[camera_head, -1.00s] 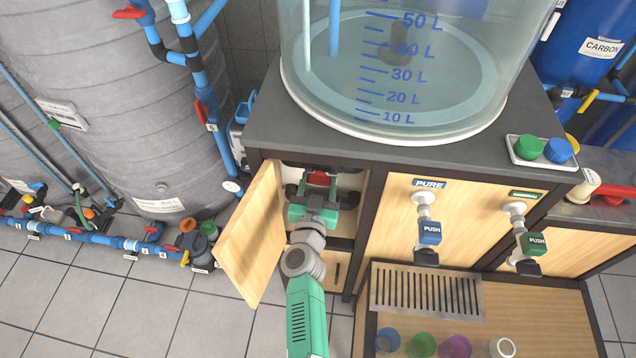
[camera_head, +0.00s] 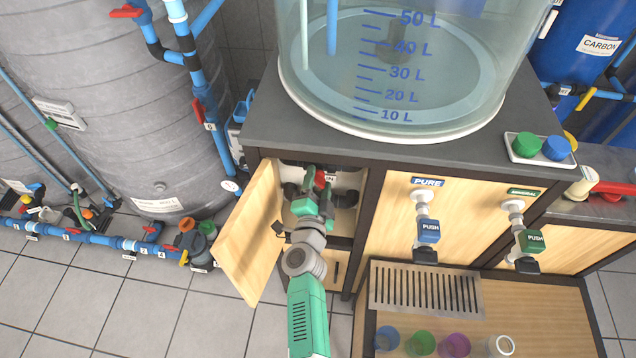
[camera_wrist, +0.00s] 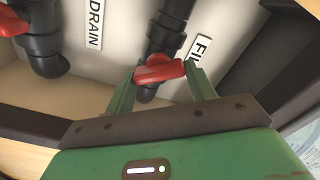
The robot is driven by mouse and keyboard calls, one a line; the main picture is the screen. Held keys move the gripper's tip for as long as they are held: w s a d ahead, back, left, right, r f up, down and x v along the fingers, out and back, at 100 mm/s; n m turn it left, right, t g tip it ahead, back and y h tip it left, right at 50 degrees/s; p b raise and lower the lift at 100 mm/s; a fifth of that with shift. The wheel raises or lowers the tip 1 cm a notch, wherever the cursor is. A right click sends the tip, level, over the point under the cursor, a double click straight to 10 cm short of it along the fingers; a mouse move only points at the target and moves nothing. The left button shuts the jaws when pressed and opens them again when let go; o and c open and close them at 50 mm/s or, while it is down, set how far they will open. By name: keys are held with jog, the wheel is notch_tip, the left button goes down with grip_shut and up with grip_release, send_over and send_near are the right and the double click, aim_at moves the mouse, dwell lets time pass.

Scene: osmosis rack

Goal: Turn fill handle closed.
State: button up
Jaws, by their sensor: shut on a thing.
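The red fill handle (camera_wrist: 158,71) sits on a black pipe in the wrist view, beside a label (camera_wrist: 201,50) whose visible letters read "FI". The handle lies across the pipe. My gripper (camera_wrist: 161,76) has a finger at each end of the handle and is shut on it. In the head view, my gripper (camera_head: 319,186) reaches into the open cabinet, turned at a slant. The red handle (camera_head: 320,180) shows there as a small, steeply standing patch, partly hidden by the gripper.
A red drain handle (camera_wrist: 10,22) is on the pipe to the left, by the "DRAIN" label (camera_wrist: 95,24). The open wooden door (camera_head: 250,235) stands left of my arm. The cabinet's dark right post (camera_head: 368,225) is close on the other side.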

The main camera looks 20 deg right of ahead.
jog(key=m+b, duration=0.1)
jog(key=m, duration=0.5)
jog(key=shift+f, duration=0.15)
jog(key=shift+m, duration=0.4)
jog(key=o, duration=1)
jog(key=p+v, duration=0.4)
jog(key=v, duration=0.3)
jog(key=shift+s+a, duration=0.2)
jog(key=shift+s, duration=0.15)
